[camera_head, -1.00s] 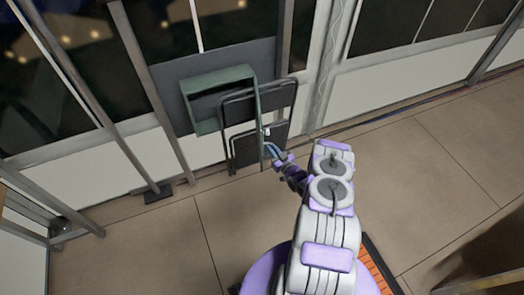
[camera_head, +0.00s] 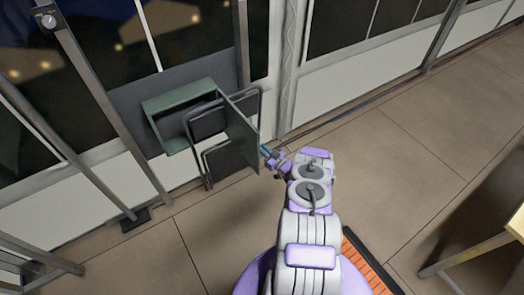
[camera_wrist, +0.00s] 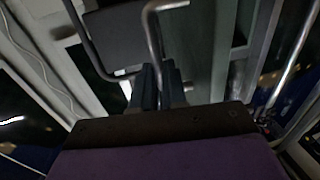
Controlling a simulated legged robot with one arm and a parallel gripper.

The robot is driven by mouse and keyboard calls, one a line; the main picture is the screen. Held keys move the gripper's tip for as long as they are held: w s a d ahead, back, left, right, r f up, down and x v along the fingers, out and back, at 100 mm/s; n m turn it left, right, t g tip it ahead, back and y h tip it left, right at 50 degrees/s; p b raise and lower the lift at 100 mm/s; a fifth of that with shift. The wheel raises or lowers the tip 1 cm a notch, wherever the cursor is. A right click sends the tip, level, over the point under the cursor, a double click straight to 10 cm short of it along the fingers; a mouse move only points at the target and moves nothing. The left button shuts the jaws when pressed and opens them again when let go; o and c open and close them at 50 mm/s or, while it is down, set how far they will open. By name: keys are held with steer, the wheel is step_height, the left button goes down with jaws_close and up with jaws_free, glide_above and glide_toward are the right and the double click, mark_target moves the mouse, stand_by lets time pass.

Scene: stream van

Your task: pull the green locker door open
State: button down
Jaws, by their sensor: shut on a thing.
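The green locker (camera_head: 178,103) is fixed against the dark panel on the wall, left of centre in the head view. Its green door (camera_head: 241,132) stands swung open from the locker's right side, one broad face showing. My gripper (camera_head: 266,152) is at the door's outer edge. In the wrist view, my gripper (camera_wrist: 158,88) is shut on the bent metal handle (camera_wrist: 153,38). The green door face (camera_wrist: 195,50) fills the area right of the handle. The exact contact of the fingertips is dark and partly hidden.
A black folding chair (camera_head: 208,122) stands directly in front of the locker, close to the door. Metal posts (camera_head: 105,105) rise on the left. A wooden table (camera_head: 485,248) is at the lower right. The tiled floor (camera_head: 390,150) to the right is clear.

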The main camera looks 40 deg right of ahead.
steer(key=shift+w+a+r, duration=0.1)
steer(key=shift+w+r, duration=0.05)
steer(key=c, duration=1.2)
jaws_free()
steer(key=shift+o, duration=0.2)
steer(key=s+d+p, duration=0.1)
steer(key=s+d, duration=0.1)
steer(key=s, duration=1.5)
steer(key=shift+s+f+p, duration=0.2)
steer(key=shift+p, duration=0.2)
steer(key=shift+d, duration=0.1)
